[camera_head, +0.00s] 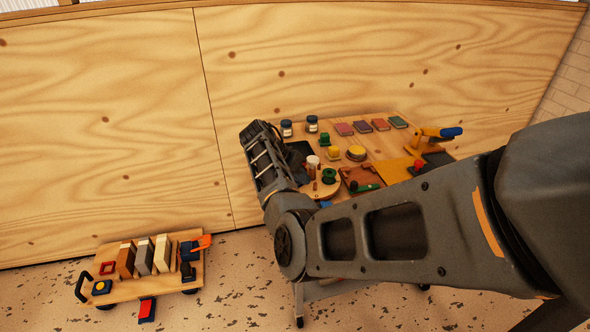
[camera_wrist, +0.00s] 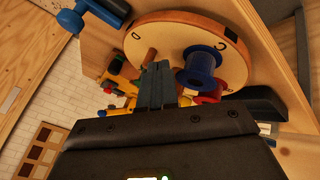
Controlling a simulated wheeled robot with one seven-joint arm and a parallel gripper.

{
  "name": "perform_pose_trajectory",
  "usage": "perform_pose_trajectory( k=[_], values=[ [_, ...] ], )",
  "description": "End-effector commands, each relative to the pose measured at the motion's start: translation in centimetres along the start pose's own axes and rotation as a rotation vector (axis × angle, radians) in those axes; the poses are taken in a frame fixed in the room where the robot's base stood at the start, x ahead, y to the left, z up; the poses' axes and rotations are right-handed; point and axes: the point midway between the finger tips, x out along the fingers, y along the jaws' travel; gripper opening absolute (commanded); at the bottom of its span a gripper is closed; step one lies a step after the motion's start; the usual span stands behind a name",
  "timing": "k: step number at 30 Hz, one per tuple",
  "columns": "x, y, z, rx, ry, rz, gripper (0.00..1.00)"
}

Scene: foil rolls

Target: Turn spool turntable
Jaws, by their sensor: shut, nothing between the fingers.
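The spool turntable is a round light-wood disc (camera_wrist: 180,30) with letters on it, filling the top of the wrist view. A blue spool (camera_wrist: 200,65) and a red spool (camera_wrist: 209,92) are on it, with a short brown wooden peg (camera_wrist: 150,56) near its edge. My gripper (camera_wrist: 155,72) is shut and empty, its fingertips close by the peg and left of the blue spool; I cannot tell if they touch the peg. My fingers are hidden there.
The workbench also holds jars (camera_head: 312,123), coloured blocks (camera_head: 362,126), a yellow spool (camera_head: 357,152) and a blue-handled yellow device (camera_head: 438,134). A low wooden cart (camera_head: 119,292) with several upright blocks stands at left. A plywood wall (camera_head: 330,60) is behind.

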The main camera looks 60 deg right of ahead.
Motion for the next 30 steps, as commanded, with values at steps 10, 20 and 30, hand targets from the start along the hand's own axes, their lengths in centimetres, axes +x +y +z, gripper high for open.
perform_pose_trajectory(
  k=[10, 20, 30],
  values=[
    [1.3, 0.0, 0.0, -0.001, 0.001, 0.000, 0.00],
    [1.3, 0.6, -0.1, -0.025, 0.013, -0.011, 0.00],
    [2.0, 1.4, -0.1, -0.104, 0.056, -0.057, 0.00]
  ],
)
